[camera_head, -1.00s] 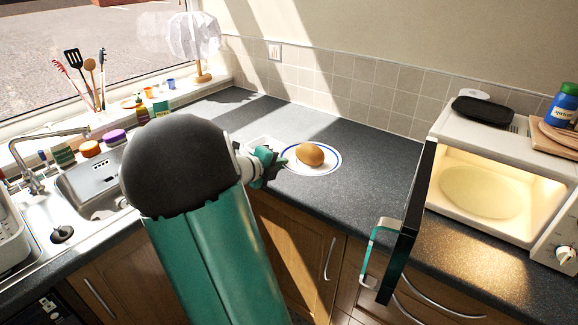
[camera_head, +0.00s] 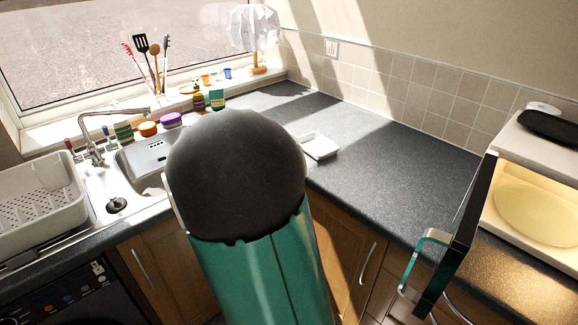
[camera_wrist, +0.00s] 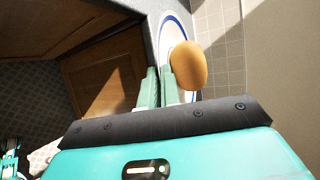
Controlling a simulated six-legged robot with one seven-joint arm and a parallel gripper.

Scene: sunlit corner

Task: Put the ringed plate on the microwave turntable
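The ringed plate (camera_wrist: 168,37), white with a blue ring, shows in the wrist view with a brown bread roll (camera_wrist: 188,66) on it. My gripper (camera_wrist: 160,84) has its two green fingers close together on the plate's near rim. In the head view, plate, roll and gripper are hidden behind my arm, and the counter spot where the plate lay is bare. The microwave (camera_head: 546,161) stands open at the right. Its round turntable (camera_head: 538,213) is lit and empty in the visible part.
The microwave door (camera_head: 462,240) stands open toward the front, its handle (camera_head: 425,262) sticking out left. A small white dish (camera_head: 318,146) lies on the counter (camera_head: 385,183), which is otherwise clear up to the door. The sink and a dish rack (camera_head: 42,205) are at the left.

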